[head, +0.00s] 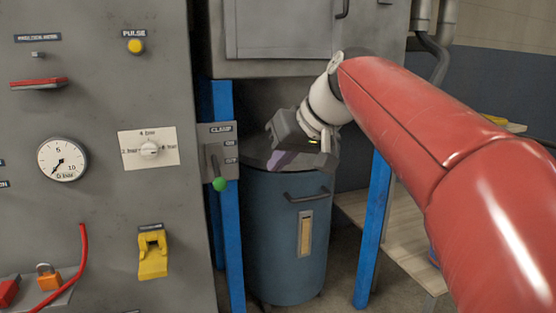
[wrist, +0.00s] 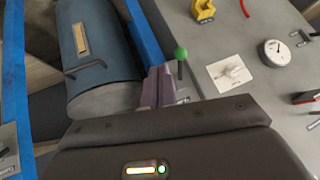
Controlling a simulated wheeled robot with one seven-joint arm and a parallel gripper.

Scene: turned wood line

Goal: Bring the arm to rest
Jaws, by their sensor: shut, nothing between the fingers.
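My gripper (head: 283,160) is at the end of my red arm, which reaches in from the right in the head view. It hangs in front of the top of a blue drum, just right of the lever with the green knob. In the wrist view the two purple fingers of my gripper (wrist: 158,88) are together with nothing between them. The green knob (wrist: 181,53) shows just right of the fingertips there. I cannot tell whether they touch. In the head view the lever (head: 219,184) points down beside its position labels.
The blue drum (head: 285,235) stands between blue posts (head: 372,220) under a grey cabinet (head: 285,30). A bench (head: 405,225) is at right.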

